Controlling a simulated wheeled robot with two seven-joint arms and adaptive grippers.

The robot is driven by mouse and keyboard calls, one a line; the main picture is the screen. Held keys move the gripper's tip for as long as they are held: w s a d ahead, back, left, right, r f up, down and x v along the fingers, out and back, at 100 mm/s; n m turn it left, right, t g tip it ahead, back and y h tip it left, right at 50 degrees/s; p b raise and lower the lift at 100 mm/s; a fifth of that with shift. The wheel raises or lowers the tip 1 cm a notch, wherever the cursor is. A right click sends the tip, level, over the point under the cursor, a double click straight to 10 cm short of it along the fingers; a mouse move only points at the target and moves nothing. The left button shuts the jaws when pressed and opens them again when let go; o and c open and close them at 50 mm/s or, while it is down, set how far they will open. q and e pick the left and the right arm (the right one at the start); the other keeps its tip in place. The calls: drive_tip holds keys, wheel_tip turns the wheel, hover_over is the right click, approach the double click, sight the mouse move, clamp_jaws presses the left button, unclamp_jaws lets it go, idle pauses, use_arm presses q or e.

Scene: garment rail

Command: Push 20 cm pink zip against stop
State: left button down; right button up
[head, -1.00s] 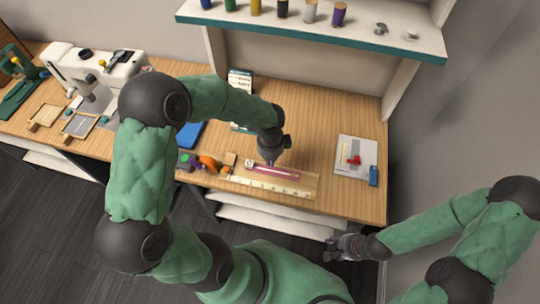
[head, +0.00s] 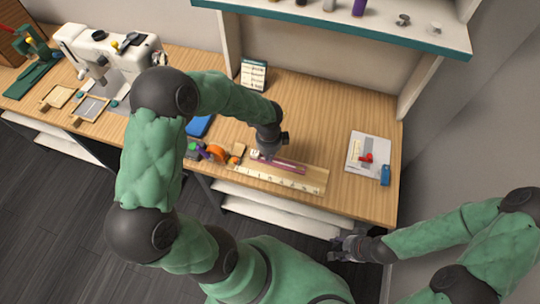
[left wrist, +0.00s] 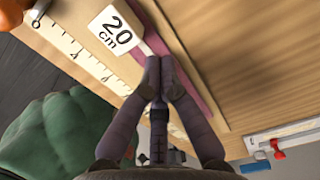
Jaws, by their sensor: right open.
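The pink zip (head: 287,165) lies lengthwise on a wooden measuring board (head: 316,183) with a ruler scale along its front. In the left wrist view the zip (left wrist: 183,75) shows as a pink strip beside and beyond my fingers. A block labelled "20 cm" (left wrist: 117,32) sits at the zip's left end, also seen small in the head view (head: 255,153). My left gripper (left wrist: 160,76) is shut, fingertips together over the zip near the block. Whether the tips touch the zip or grip it is hidden. My right gripper (head: 338,247) is open and empty, off the table's front edge.
Left of the board lie an orange round item (head: 215,153) and other small things. A white card with a red piece (head: 366,157) and a blue item (head: 385,175) lie at right. A sewing machine (head: 105,50) stands at far left.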

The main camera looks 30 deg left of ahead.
sight(257, 151)
use_arm(q)
drive_tip(key=a, duration=0.1)
drive_tip(key=a+p, duration=0.2)
drive_tip(key=a, duration=0.1)
drive_tip(key=shift+s+r, duration=0.1)
drive_tip(key=shift+s, duration=0.15)
drive_tip(key=shift+a, duration=0.3)
